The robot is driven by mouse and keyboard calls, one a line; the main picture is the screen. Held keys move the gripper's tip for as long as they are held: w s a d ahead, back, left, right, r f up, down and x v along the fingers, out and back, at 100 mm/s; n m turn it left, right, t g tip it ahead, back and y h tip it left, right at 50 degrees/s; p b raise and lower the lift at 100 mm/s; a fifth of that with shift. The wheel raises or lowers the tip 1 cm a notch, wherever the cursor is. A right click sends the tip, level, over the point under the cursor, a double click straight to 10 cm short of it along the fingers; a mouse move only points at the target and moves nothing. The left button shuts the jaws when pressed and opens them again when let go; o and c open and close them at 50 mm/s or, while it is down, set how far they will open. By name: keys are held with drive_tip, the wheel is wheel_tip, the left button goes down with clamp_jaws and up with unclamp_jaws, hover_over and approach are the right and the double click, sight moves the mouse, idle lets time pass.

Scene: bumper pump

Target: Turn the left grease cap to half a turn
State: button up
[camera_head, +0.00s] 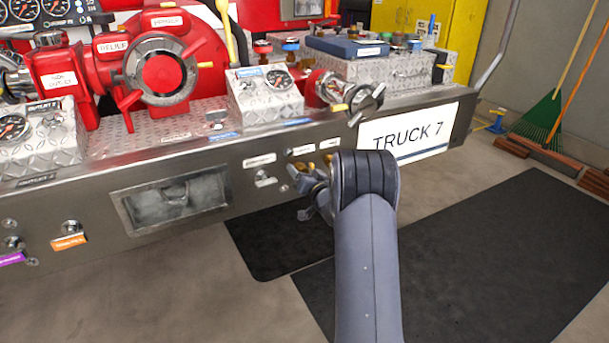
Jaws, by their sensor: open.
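The front face of the steel bumper (225,168) carries small fittings under white labels. Two small brass-yellow bits show just behind my gripper, one at the left (305,168) and one at the right; they look like the grease caps, but they are too small and too covered to be sure. My gripper (308,192) is at the bumper face, just below the labels, and is open. My wrist and forearm cover part of it and whatever lies behind. I cannot tell whether a finger touches the left cap, nor how far that cap is turned.
A silver fitting (264,179) sits just left of my gripper, and a recessed tray (172,203) lies further left. Above are a red pump (160,72) and a capped outlet (366,98). The TRUCK 7 sign (408,136) is at right. Dark mats (470,260) cover the open floor.

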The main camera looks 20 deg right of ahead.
drive_tip(key=s+p, duration=0.2)
drive_tip(key=s, duration=0.8)
drive_tip(key=shift+s, duration=0.4)
drive_tip(key=shift+d, duration=0.1)
drive_tip(key=w+b, duration=0.2)
drive_tip(key=w, duration=0.8)
drive_tip(key=shift+w+f, duration=0.1)
drive_tip(key=shift+w, duration=0.2)
drive_tip(key=shift+w+b, duration=0.15)
drive_tip(key=shift+b, duration=0.2)
drive_tip(key=shift+n, duration=0.5)
